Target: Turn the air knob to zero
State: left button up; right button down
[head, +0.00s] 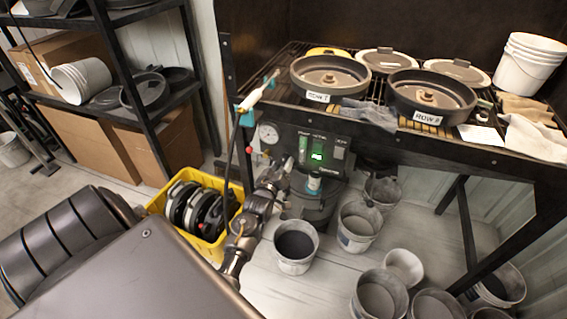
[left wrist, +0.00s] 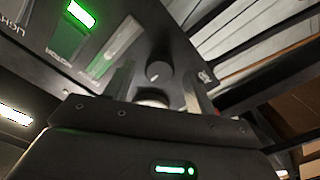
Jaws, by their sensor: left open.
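The control panel (head: 322,143) hangs below the front of the bench, with a lit green display (head: 317,153). In the left wrist view the panel (left wrist: 75,45) appears upside down. A round dark knob (left wrist: 158,72) with a small pale mark is on it, near the panel's edge. My left gripper (head: 287,166) is at the lower left of the panel. Its open fingers (left wrist: 162,88) stand on either side of the knob in the wrist view, with space visible around it. In the head view the gripper hides the knob. My right gripper is not in view.
A round gauge (head: 268,132) is left of the panel. A yellow crate (head: 207,250) with dark discs stands below left. Several buckets, such as this one (head: 296,246), stand on the floor. Round pans (head: 330,75) sit on the bench above. A shelf (head: 150,100) is at left.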

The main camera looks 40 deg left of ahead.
pick_arm(q)
jog(key=v, duration=0.8)
jog(key=shift+s+d+b, duration=0.2)
jog(key=shift+s+b, duration=0.1)
jog(key=shift+s, duration=0.05)
jog(key=s+d+f+m+g+h, duration=0.2)
jog(key=s+d+f+m+g, duration=0.15)
jog(key=f, duration=0.65)
jog(key=s+d+f+m+g+h, duration=0.1)
jog(key=s+d+f+m+g, duration=0.3)
jog(key=f, duration=0.7)
jog(key=s+d+f+h, duration=0.2)
jog(key=d+f, duration=0.3)
jog(key=f, duration=0.5)
jog(key=s+d+f+m+g, duration=0.3)
jog(key=s+f+m+g, duration=0.15)
jog(key=s+f, duration=0.95)
jog(key=s+a+f+m+g, duration=0.1)
jog(key=s+g, duration=0.3)
jog(key=s, duration=1.4)
jog(key=shift+s+a+f+h, duration=0.35)
jog(key=shift+a+f, duration=0.15)
jog(key=shift+a, duration=0.1)
